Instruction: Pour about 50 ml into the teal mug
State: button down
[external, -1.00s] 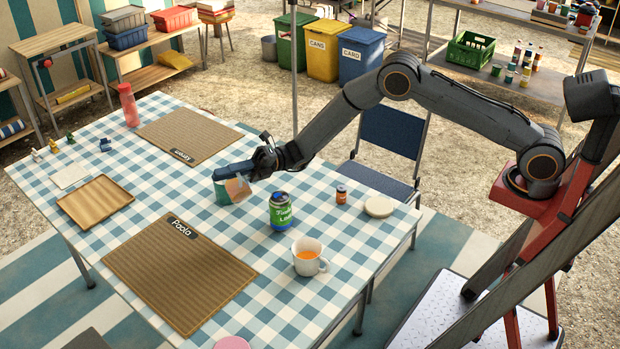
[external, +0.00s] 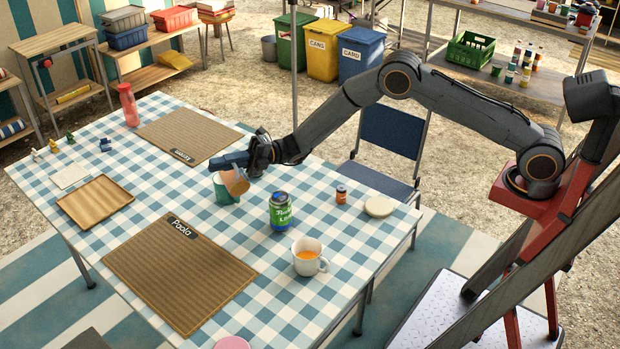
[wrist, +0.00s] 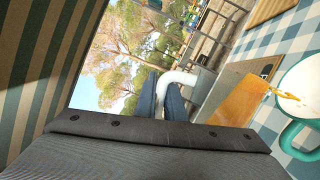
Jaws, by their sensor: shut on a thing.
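The teal mug (external: 222,195) stands upright on the checked table. The wrist view shows its white inside and teal handle (wrist: 297,140). My gripper (external: 238,162) is shut on the white handle (wrist: 180,78) of a clear jug (external: 238,182) holding orange liquid. The jug (wrist: 235,98) is strongly tilted over the mug, its mouth towards it. Orange liquid (wrist: 268,91) runs from its lip towards the mug, and orange drops show against the white inside. The level in the mug cannot be read.
A green can (external: 283,212), a small orange-brown jar (external: 341,194) and a white mug (external: 309,262) with orange liquid stand to the right. The Paola placemat (external: 180,275) lies in front, another placemat (external: 188,136) behind. A wooden tray (external: 95,202) lies left.

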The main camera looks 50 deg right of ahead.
jog(key=shift+w+d+r+m+b, duration=0.25)
jog(key=shift+w+r+m+b, duration=0.1)
jog(key=shift+w+m, duration=0.35)
jog(key=shift+w+d+r+m+t, duration=0.2)
jog(key=shift+w+m+t, duration=0.05)
jog(key=shift+w+m, duration=0.25)
jog(key=shift+w+d+r+m+t, duration=0.25)
jog(key=shift+w+m, duration=0.15)
jog(key=shift+m, duration=0.1)
dwell(1.1)
